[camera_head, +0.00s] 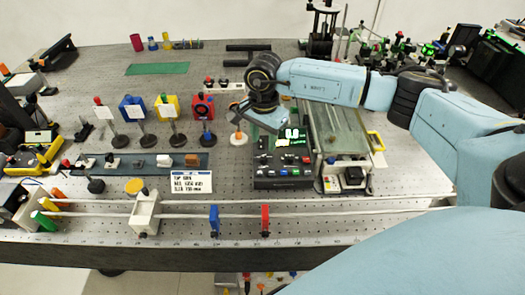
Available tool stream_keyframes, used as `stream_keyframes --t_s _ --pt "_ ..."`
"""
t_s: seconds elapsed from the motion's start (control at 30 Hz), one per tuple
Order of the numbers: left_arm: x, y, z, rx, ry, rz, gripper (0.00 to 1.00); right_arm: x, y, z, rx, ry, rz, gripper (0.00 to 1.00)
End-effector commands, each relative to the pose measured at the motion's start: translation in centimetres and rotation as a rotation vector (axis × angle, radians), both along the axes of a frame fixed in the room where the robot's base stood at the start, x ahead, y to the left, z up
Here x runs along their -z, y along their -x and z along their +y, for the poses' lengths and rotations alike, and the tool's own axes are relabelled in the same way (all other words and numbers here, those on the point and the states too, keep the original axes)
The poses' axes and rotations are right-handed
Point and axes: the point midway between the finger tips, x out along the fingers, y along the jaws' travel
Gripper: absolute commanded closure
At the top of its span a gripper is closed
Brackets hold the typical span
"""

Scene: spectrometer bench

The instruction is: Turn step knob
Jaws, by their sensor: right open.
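A dark control box (283,180) with a lit green display (292,134) and a row of coloured buttons stands right of the bench's middle. The step knob cannot be told apart from the other small controls at this size. My right gripper (266,122) hangs over the back left part of the box, pointing down, and hides some of its top. It is open, with nothing seen between its fingers. Whether it touches the box cannot be told. My left gripper is not in view.
A stage with a yellow handle (376,141) stands right of the box. Post-mounted optics, including a red mount (203,106), stand to the left. A white label card (191,182) lies in front. A rail with a blue slider (214,221) and a red slider (265,220) runs along the front.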

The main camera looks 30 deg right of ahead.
Motion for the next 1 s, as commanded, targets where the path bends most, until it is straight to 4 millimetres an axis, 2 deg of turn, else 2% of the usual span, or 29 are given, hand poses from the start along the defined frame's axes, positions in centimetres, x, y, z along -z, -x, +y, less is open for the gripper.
stream_keyframes --t_s 0.1,0.33,0.47,0.73,0.77,1.0 --pt "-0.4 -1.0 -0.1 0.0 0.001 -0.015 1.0 2.5 0.1 0.0 0.002 -0.001 0.003 0.6" --pt "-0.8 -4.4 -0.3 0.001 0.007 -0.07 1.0 5.7 0.1 0.0 0.001 -0.001 0.001 0.6" --pt "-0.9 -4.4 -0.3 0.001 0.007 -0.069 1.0 6.4 0.0 0.0 0.0 0.0 -0.001 0.6" --pt "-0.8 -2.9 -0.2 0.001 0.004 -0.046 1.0 6.6 0.0 0.0 0.0 0.0 -0.001 0.6" --pt "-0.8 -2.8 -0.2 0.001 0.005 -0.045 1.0 6.6 0.0 0.0 0.0 0.0 -0.001 0.61" --pt "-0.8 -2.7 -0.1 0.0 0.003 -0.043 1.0 6.5 0.0 0.0 0.0 -0.001 -0.001 0.92"
